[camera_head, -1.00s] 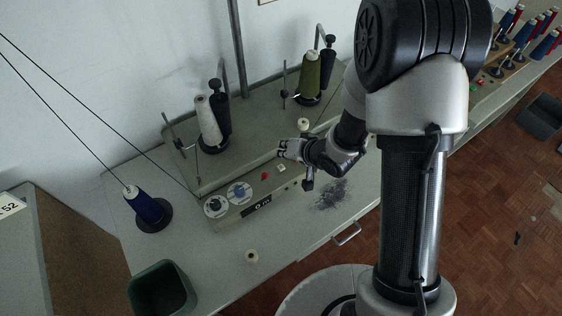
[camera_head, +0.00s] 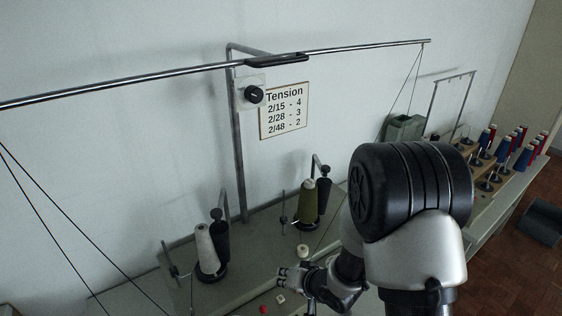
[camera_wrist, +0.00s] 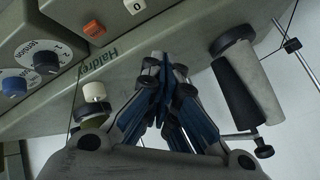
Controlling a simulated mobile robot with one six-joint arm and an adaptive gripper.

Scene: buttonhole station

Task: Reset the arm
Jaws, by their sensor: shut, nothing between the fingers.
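My gripper (camera_wrist: 164,68) is shut and empty in the wrist view, with its fingertips together in front of the grey machine panel. In the head view my gripper (camera_head: 281,275) is low in the middle, above the winding machine's bench and left of my arm's bulk. I cannot tell its exact height over the panel. My arm is bent, and its large black and silver joint covers part of the bench.
A white cone (camera_head: 206,250) and an olive cone (camera_head: 307,204) stand on the machine behind my gripper. A tension sign (camera_head: 285,110) hangs on the wall under a metal rail (camera_head: 150,78). Red and blue cones (camera_head: 503,150) stand at the right. A dial panel (camera_wrist: 42,62) is close in the wrist view.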

